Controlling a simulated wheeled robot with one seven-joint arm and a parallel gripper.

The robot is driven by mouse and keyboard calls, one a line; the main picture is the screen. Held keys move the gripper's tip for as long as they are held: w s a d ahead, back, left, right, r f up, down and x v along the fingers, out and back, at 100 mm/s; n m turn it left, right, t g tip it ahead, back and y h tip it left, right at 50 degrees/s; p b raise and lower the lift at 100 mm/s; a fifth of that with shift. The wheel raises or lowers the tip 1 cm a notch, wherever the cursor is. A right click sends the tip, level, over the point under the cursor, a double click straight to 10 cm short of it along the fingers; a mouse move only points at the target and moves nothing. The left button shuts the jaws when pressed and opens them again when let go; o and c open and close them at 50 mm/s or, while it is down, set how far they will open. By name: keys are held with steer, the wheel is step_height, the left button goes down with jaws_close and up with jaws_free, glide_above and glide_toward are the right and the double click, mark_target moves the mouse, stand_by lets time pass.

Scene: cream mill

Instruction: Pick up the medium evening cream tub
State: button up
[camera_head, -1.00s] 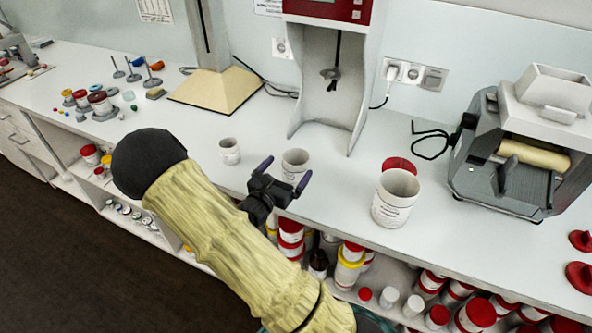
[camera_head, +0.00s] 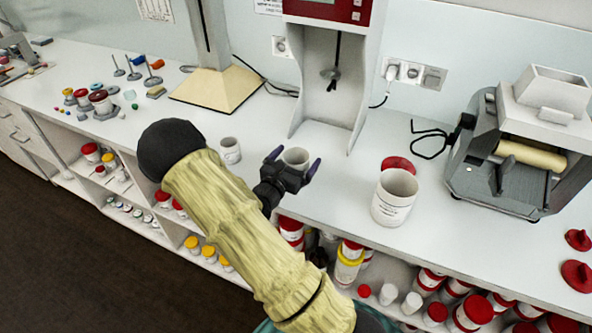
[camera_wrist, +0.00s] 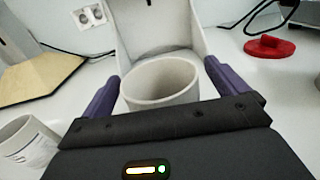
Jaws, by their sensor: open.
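Three open white tubs of different sizes stand upright on the white bench. The middle-sized tub (camera_head: 296,157) is in front of the mixer, partly hidden by my gripper; it also shows between the fingers in the wrist view (camera_wrist: 161,84). My gripper (camera_head: 294,164) is open, with one purple-tipped finger on each side of this tub. I cannot tell whether the fingers touch it. The small tub (camera_head: 230,150) stands to the left and shows at lower left in the wrist view (camera_wrist: 27,142). The large tub (camera_head: 394,198) stands to the right. Label text is too small to read.
A mixer stand (camera_head: 327,95) rises behind the middle tub. A red lid (camera_head: 398,164) lies behind the large tub. A roller mill (camera_head: 520,150) stands at right, with red lids (camera_head: 577,275) near the front edge. Shelves below hold several lidded tubs.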

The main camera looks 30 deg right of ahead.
steer(key=shift+c, duration=0.2)
steer(key=c, duration=1)
step_height(320, 180, up, 10)
stand_by(0.5)
